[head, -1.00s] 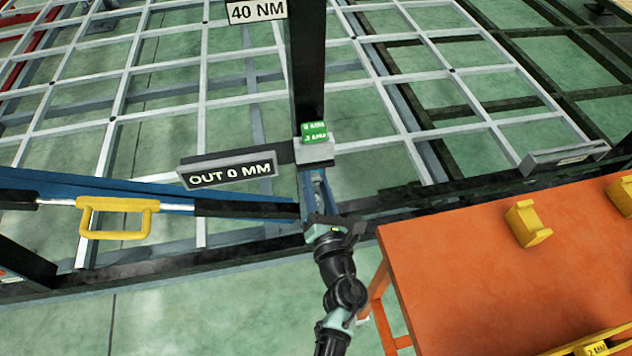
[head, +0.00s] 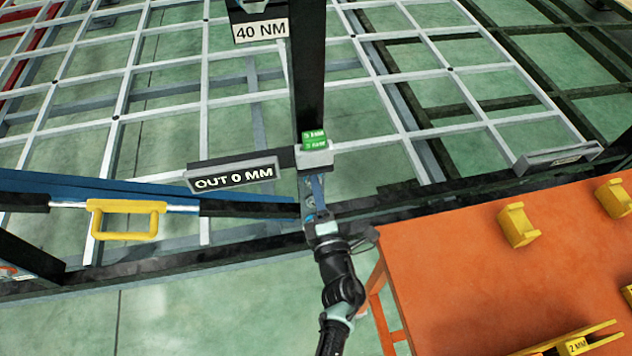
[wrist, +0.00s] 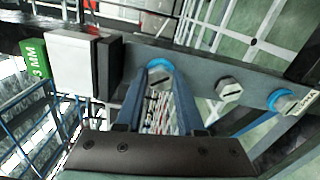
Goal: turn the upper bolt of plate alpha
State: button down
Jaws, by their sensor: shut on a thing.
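A grey plate (wrist: 195,78) runs across the wrist view, with bolts along it. The bolt (wrist: 160,78) nearest the white block sits in a blue ring, and my gripper (wrist: 161,90) is shut on it, one finger on each side. A plain grey bolt (wrist: 229,91) is in the middle, and another blue-ringed bolt (wrist: 281,101) is at the far end beside a small tag I cannot read. In the head view my gripper (head: 317,190) reaches the plate below the post and largely covers it.
A white block (wrist: 80,62) with green shims (head: 314,139) stands by the plate. A sign (head: 234,175) reads OUT 0 MM; another (head: 262,31) reads 40 NM. A yellow handle (head: 125,220) is at left. An orange table (head: 450,260) with yellow holders stands close on the right.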

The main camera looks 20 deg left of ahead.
jog(key=shift+s+f+n+p, duration=0.1)
jog(key=shift+n+p, duration=1.2)
jog(key=shift+n, duration=4.5)
jog(key=shift+s+f+n+p, duration=0.1)
jog(key=shift+n+p, duration=1.15)
jog(key=shift+n, duration=4.55)
jog(key=shift+s+f+n+p, duration=0.1)
jog(key=shift+n+p, duration=1.2)
jog(key=shift+n, duration=4.5)
